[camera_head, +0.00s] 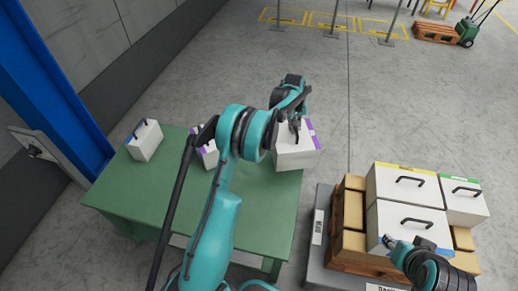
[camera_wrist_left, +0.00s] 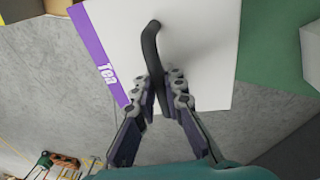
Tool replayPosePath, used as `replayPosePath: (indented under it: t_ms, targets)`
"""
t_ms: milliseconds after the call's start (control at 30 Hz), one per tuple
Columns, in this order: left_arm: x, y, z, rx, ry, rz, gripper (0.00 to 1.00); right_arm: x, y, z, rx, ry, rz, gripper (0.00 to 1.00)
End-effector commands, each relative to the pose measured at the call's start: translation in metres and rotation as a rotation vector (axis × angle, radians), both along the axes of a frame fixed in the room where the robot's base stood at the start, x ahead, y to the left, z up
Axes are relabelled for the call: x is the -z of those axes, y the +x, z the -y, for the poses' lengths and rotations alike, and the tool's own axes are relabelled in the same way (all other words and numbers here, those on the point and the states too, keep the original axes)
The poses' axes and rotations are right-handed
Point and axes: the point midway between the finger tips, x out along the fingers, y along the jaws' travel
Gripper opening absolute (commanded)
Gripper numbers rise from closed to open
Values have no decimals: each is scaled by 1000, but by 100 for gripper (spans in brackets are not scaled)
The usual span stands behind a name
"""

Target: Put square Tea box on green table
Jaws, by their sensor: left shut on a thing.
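A white Tea box (camera_head: 296,158) with a purple stripe and a black handle is at the far right corner of the green table (camera_head: 133,188). In the left wrist view its purple side reads "Tea" (camera_wrist_left: 108,72). My left gripper (camera_head: 295,122) is shut on the box's black handle; it also shows in the left wrist view (camera_wrist_left: 160,98). I cannot tell whether the box rests on the table or hangs just above it. My right gripper (camera_head: 390,242) is at the lower right, over a white box on the stack; its fingers are too unclear to judge.
A white box with a blue stripe (camera_head: 145,140) stands on the table's left. Another purple-striped box (camera_head: 208,153) is partly hidden behind my left arm. White handled boxes (camera_head: 403,184) and brown cartons (camera_head: 352,212) sit on a pallet at right. The table's front left is clear.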

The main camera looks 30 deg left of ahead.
Motion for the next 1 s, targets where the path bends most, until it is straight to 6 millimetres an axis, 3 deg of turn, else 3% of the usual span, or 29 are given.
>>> replayPosePath:
  t_ms: [500, 767, 1000]
  targets:
    - [56, -49, -78, -1, 0, 0, 0, 29, 0, 0, 0, 0, 0, 40]
    - [66, -54, -86, 1, 0, 0, 0, 33, 0, 0, 0, 0, 0, 40]
    - [98, -54, -86, 1, 0, 0, 0, 46, 0, 0, 0, 0, 0, 40]
